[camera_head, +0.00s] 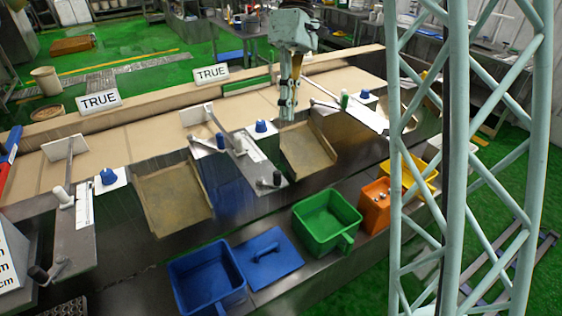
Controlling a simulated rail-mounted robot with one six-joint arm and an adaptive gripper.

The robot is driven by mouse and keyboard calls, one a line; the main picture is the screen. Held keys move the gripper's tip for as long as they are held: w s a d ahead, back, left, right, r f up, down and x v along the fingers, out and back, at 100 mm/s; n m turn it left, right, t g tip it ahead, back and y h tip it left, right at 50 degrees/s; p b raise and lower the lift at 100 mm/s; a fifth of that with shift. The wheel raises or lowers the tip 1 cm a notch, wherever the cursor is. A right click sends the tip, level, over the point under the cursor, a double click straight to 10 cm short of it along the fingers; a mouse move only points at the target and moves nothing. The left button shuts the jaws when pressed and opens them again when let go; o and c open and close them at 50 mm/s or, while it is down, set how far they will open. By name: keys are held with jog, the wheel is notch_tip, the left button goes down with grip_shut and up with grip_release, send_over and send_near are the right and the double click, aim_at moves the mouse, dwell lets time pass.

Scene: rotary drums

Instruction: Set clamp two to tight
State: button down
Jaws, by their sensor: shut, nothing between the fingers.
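Several similar clamp-like fittings with rods and knobs line the bench; no number is readable on them, so I cannot tell which is clamp two. The left fitting (80,215) has a white knob (61,194) and a black-ended crank. The middle fitting (240,155) has a blue-topped peg (220,141) and a dark-ended crank. The right fitting (350,115) has a green knob (344,98) and is partly hidden. My gripper (287,112) points down behind and right of the middle fitting, over the bench. Its fingers are shut and empty. It appears apart from the fittings.
Two TRUE signs (99,100) (210,74) stand along the back ledge. Blue knobs (107,177) (261,126) (364,94) sit beside the fittings.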

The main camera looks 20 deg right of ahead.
jog(key=w+d+f+n+g+y+p, duration=0.1)
jog(key=w+d+f+p, duration=0.1)
jog(key=w+f, duration=0.3)
jog(key=w+d+f+n+g+y+p, duration=0.1)
jog(key=w+d+f+n+g+p, duration=0.1)
jog(key=w+f, duration=0.4)
jog(key=shift+d+f+n+y+p, duration=0.3)
jog(key=shift+d+f+p, duration=0.5)
jog(key=shift+p, duration=0.2)
jog(key=shift+s+a+f, duration=0.1)
jog(key=shift+s+a, duration=0.05)
dwell(0.4)
jog(key=shift+s+a+r+x, duration=0.15)
jog(key=shift+s+r+x, duration=0.2)
jog(key=shift+x, duration=1.75)
jog(key=shift+s+a+r+x, duration=0.25)
jog(key=shift+r+x, duration=0.1)
jog(key=shift+x, duration=1.75)
jog(key=shift+s+a+r+x, duration=0.1)
jog(key=shift+s+r+x, duration=0.25)
jog(key=shift+x, duration=1.7)
